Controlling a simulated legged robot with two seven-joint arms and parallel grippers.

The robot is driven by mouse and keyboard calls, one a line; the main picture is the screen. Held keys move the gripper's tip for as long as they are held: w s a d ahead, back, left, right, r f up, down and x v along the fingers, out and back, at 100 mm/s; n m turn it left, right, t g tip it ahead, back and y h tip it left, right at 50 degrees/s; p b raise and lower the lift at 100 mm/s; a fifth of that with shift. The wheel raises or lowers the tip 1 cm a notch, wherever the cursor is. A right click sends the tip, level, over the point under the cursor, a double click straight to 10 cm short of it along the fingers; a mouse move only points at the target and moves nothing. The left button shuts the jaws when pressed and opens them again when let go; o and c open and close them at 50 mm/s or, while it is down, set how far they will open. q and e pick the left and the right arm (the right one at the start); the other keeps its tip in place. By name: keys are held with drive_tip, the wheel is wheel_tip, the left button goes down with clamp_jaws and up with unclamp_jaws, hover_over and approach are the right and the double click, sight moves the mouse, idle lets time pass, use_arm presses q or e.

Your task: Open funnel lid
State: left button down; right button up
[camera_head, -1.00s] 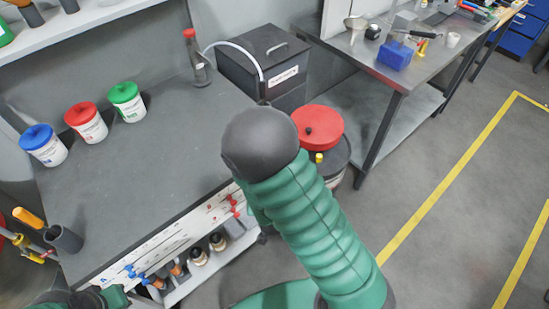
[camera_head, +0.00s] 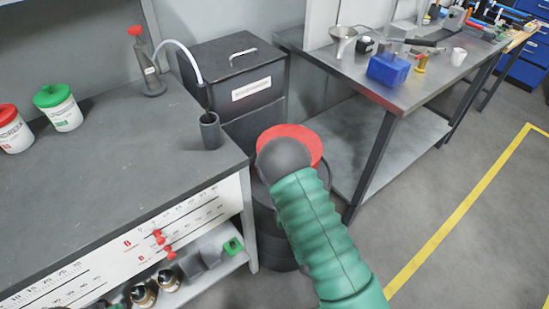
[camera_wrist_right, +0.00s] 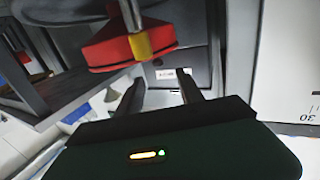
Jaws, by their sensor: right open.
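The funnel lid (camera_head: 305,136) is red and round, on top of a dark drum (camera_head: 272,240) beside the bench. In the head view my green right arm covers part of both and hides the right gripper. In the right wrist view the red lid (camera_wrist_right: 106,52) shows at the top, with a yellow piece (camera_wrist_right: 143,42) and a grey rod at its edge. My right gripper (camera_wrist_right: 160,86) is open, its two dark fingers apart with nothing between them. The lid lies beyond the fingertips, apart from them. My left gripper is not in view.
The grey bench (camera_head: 110,170) on the left holds white jars and a red-capped bottle (camera_head: 146,60) with a tube running to a dark cup (camera_head: 210,131). A black bin (camera_head: 235,85) stands behind the drum.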

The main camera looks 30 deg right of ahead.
drive_tip(key=x, duration=0.4)
drive_tip(key=b+x, duration=0.1)
drive_tip(key=x, duration=0.7)
drive_tip(key=shift+r, duration=0.35)
drive_tip(key=shift+w+d, duration=0.15)
drive_tip(key=shift+w, duration=0.15)
drive_tip(key=shift+d+f, duration=0.2)
drive_tip(key=shift+d, duration=0.25)
drive_tip(key=shift+a+r, duration=0.1)
drive_tip(key=shift+a, duration=0.1)
clamp_jaws()
